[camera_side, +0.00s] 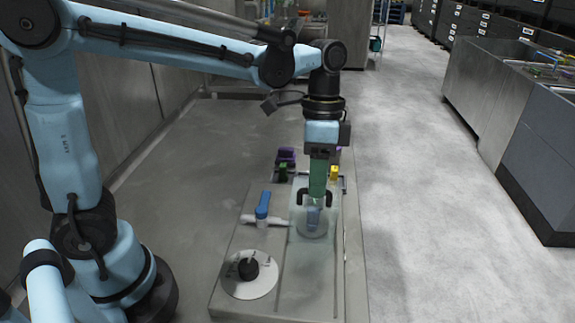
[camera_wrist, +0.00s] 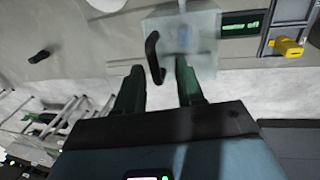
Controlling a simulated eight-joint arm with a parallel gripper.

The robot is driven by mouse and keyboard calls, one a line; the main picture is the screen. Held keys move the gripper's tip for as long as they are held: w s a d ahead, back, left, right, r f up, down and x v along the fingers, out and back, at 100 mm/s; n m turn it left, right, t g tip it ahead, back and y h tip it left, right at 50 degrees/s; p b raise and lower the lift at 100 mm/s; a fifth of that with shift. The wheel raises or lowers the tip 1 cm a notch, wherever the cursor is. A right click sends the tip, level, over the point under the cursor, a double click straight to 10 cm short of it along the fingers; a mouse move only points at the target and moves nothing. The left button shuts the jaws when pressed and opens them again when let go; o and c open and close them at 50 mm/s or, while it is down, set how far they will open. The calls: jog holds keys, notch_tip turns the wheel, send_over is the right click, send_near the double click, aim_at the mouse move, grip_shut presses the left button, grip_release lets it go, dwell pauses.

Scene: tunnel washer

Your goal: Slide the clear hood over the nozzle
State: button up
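The clear hood (camera_side: 296,211) is a see-through box with black handles, on the right part of the grey panel in the side view. In the wrist view the hood (camera_wrist: 207,30) is at top centre, with one black handle (camera_wrist: 152,57) at its left. My gripper (camera_side: 317,194) points down at the hood's handles. In the wrist view its green fingers (camera_wrist: 157,72) stand apart, with the handle between or just beyond their tips; contact is unclear.
A blue-handled valve (camera_side: 263,206) stands left of the hood, and a black knob on a white dial (camera_side: 249,270) is nearer the front. A yellow switch (camera_wrist: 288,46) and a green-lit display (camera_wrist: 245,23) sit beside the hood. Open floor lies to the right.

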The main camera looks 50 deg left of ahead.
notch_tip(320, 180, up, 12)
jog(key=w+a, duration=0.1)
jog(key=shift+w+a, duration=0.3)
dwell(0.4)
jog(key=shift+f, duration=0.1)
jog(key=s+a+f+n+t, duration=0.3)
jog(key=f+n+t, duration=0.1)
jog(key=f, duration=0.2)
jog(key=s+a+f+n+t+y, duration=0.1)
jog(key=s+a+f+n+t, duration=0.3)
jog(key=f+n, duration=0.1)
jog(key=shift+f+t+y, duration=0.3)
jog(key=shift+f+t, duration=0.1)
jog(key=shift+f, duration=0.45)
